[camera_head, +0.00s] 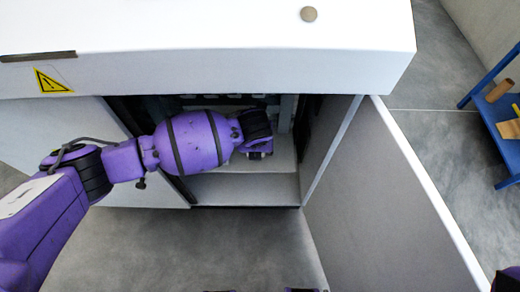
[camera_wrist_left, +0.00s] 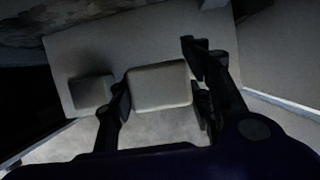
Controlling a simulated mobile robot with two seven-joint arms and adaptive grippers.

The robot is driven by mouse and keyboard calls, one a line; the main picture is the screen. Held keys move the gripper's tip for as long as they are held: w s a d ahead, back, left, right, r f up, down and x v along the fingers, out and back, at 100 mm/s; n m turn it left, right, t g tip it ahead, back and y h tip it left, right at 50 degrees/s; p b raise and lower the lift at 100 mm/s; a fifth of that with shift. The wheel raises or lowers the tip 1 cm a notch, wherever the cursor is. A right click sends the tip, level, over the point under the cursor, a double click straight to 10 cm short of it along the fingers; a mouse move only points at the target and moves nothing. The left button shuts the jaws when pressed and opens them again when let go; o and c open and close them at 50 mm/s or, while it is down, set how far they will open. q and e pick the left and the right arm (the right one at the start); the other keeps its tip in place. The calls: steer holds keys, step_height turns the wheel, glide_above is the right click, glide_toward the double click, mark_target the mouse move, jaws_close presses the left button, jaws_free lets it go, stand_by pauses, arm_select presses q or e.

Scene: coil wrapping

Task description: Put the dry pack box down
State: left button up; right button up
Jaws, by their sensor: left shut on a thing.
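The dry pack box (camera_wrist_left: 160,85) is a small pale box with rounded edges, between the two dark fingers of my left gripper (camera_wrist_left: 160,92) in the left wrist view. The fingers are shut on its two sides. In the head view my left arm reaches into the open white cabinet, and the left gripper (camera_head: 262,147) is over the pale inner shelf (camera_head: 240,188). The box is mostly hidden there by my wrist. I cannot tell whether the box touches the shelf.
The open cabinet door (camera_head: 385,205) stands to the right of the opening. The cabinet top (camera_head: 200,25) overhangs it. A blue rack (camera_head: 490,115) stands at far right. The grey floor in front is clear.

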arm_select(q)
steer(key=shift+w+d+f, duration=0.3)
steer(key=shift+d+f, duration=0.35)
steer(key=shift+f, duration=0.2)
step_height(320, 180, down, 3)
steer(key=shift+d+r+b, duration=0.1)
steer(key=shift+r+b, duration=0.1)
steer(key=shift+b, duration=0.6)
steer(key=shift+f, duration=0.4)
steer(key=o, duration=1.2)
arm_select(e)
steer(key=shift+x, duration=0.95)
steer(key=shift+s+f, duration=0.1)
steer(key=shift+s, duration=0.05)
